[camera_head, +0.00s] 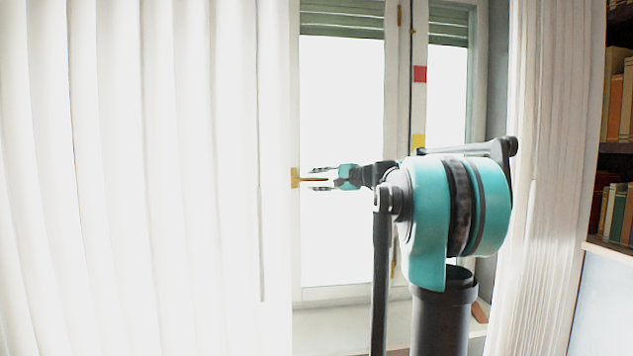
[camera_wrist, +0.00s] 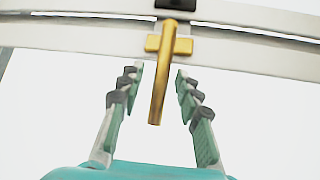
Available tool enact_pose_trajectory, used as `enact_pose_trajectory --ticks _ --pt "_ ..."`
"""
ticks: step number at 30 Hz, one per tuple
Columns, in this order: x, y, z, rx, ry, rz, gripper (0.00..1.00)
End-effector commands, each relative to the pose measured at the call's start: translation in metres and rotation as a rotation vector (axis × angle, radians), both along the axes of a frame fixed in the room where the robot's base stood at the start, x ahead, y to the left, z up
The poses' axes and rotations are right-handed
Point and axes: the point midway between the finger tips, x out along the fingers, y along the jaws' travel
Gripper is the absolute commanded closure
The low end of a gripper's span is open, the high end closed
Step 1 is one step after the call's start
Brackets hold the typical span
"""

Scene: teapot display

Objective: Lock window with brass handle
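The brass handle (camera_head: 311,180) sits on the left frame of the window (camera_head: 342,130) and its lever points right in the head view. In the wrist view the handle (camera_wrist: 160,85) hangs from its plate on the white frame, its lever reaching down between my fingers. My gripper (camera_head: 322,179) is open in the head view, one finger above and one below the lever. In the wrist view my gripper (camera_wrist: 158,80) shows a clear gap on each side of the lever, and neither finger appears to touch it. The window looks closed, but the latch itself is hidden.
A white curtain (camera_head: 140,180) hangs close on the left, up to the window frame. Another curtain (camera_head: 550,170) hangs on the right, beside a bookshelf (camera_head: 607,147). The sill (camera_head: 335,325) below the window looks mostly bare.

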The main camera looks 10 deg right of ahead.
Motion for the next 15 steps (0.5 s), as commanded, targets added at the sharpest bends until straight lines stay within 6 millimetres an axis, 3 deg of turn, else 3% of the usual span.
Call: enact_pose_trajectory --ticks 4,12,15 --pt "-0.0001 -0.0001 0.0 0.0 0.0 0.0 0.67" --pt "-0.0001 -0.0001 0.0001 0.0 0.0 0.0 1.0" --pt "-0.0002 -0.0002 0.0001 0.0 0.0 0.0 1.0"
